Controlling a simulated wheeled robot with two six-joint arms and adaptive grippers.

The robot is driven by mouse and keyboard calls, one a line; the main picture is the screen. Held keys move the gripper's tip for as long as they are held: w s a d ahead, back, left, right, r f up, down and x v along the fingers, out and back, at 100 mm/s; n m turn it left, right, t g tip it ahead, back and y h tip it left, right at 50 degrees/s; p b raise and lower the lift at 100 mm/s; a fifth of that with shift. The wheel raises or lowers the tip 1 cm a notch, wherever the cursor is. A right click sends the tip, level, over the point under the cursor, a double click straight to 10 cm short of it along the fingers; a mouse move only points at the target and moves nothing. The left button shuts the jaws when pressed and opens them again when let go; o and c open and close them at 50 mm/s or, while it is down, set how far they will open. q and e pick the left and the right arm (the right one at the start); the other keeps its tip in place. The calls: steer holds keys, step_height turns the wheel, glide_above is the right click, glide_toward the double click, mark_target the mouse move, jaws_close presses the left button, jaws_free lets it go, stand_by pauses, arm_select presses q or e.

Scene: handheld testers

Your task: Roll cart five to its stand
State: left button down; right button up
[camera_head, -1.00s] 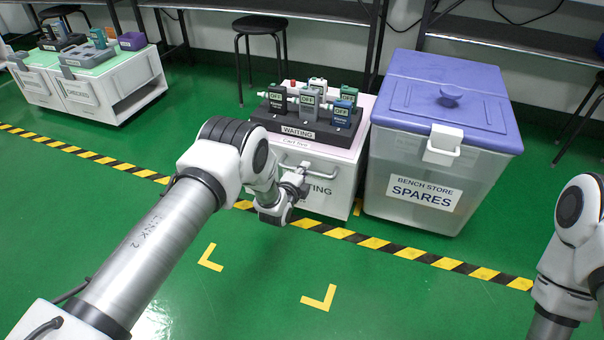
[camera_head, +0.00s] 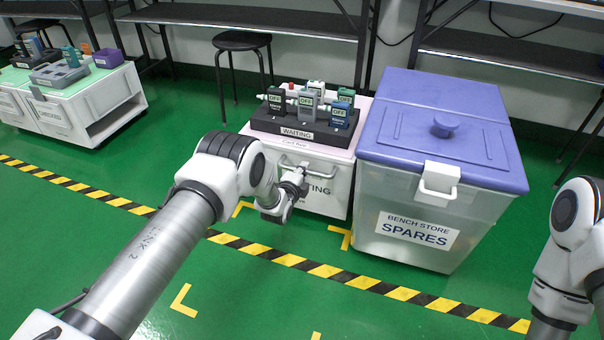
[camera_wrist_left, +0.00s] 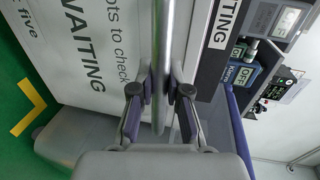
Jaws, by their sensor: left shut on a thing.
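Cart five (camera_head: 325,197) is a white box cart with a pink top, standing beyond the striped floor line in the head view. A black rack marked WAITING (camera_head: 297,133) on it holds several testers. My left gripper (camera_head: 300,184) is shut on the cart's front bar handle (camera_head: 308,170). In the left wrist view the handle (camera_wrist_left: 159,95) passes between the fingers (camera_wrist_left: 158,88). Yellow corner marks (camera_head: 341,238) lie on the floor by the cart's front; its base is partly hidden by my gripper. My right arm shows at the right edge, its gripper out of view.
A clear bin with a purple lid, marked SPARES (camera_head: 420,232), stands close at the cart's right. A white cart (camera_head: 85,110) is at the left, a black stool (camera_head: 242,45) behind. Other yellow corner marks (camera_head: 184,300) lie before the striped line (camera_head: 265,251). Green floor is clear at left.

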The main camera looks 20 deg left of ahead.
arm_select(q)
steer(key=shift+w+f, duration=0.1)
steer(key=shift+w, duration=0.15)
steer(key=shift+w+r, duration=0.2)
arm_select(e)
steer(key=shift+w, duration=0.4)
arm_select(q)
steer(key=shift+w+r, duration=0.1)
steer(key=c, duration=1.1)
jaws_free()
steer(key=shift+w, duration=0.1)
steer(key=shift+c, duration=0.2)
arm_select(e)
steer(key=shift+f, duration=0.1)
arm_select(q)
steer(key=shift+f, duration=0.2)
steer(key=v, duration=1.2)
steer(key=shift+d, duration=0.1)
